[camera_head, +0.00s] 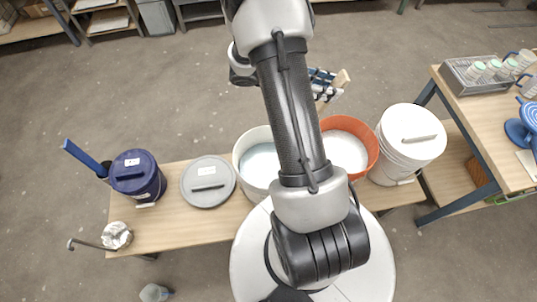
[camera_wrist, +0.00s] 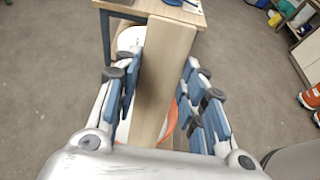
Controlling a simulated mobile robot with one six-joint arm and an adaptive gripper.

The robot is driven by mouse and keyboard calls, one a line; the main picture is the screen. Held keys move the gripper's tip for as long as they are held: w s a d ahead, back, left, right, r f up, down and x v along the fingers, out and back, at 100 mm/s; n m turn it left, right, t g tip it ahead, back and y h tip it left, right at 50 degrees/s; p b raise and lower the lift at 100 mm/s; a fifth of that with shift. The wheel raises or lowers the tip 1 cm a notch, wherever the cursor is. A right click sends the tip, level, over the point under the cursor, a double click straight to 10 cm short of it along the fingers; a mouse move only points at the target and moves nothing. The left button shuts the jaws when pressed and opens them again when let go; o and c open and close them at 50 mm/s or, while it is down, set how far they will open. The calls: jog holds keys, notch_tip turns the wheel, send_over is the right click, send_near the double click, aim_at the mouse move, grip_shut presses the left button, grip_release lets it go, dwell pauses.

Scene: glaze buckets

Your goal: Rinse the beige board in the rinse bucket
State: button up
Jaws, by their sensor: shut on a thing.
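My gripper (camera_head: 322,86) is shut on the beige board (camera_head: 341,79), above and behind the bench. In the wrist view the board (camera_wrist: 166,62) stands as a long flat plank between the blue-padded fingers of my gripper (camera_wrist: 158,90). Two open buckets stand on the bench: a whitish one (camera_head: 243,172) with pale blue liquid, and an orange one (camera_head: 372,150) with white liquid. No label shows which is the rinse bucket. My arm hides part of both. The board is apart from both buckets in the head view.
A white lidded bucket (camera_head: 405,150) stands right of the orange one. A grey lid (camera_head: 208,183) and a dark blue lidded bucket (camera_head: 137,177) are on the left. A side table (camera_head: 500,115) with a grey tray (camera_head: 468,84) of jars stands right. Floor behind the bench is open.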

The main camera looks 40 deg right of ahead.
aim_at(343, 76)
jog(key=shift+r, duration=0.1)
jog(key=shift+r+p, duration=1.95)
jog(key=shift+r, duration=0.55)
jog(key=shift+a+f, duration=0.1)
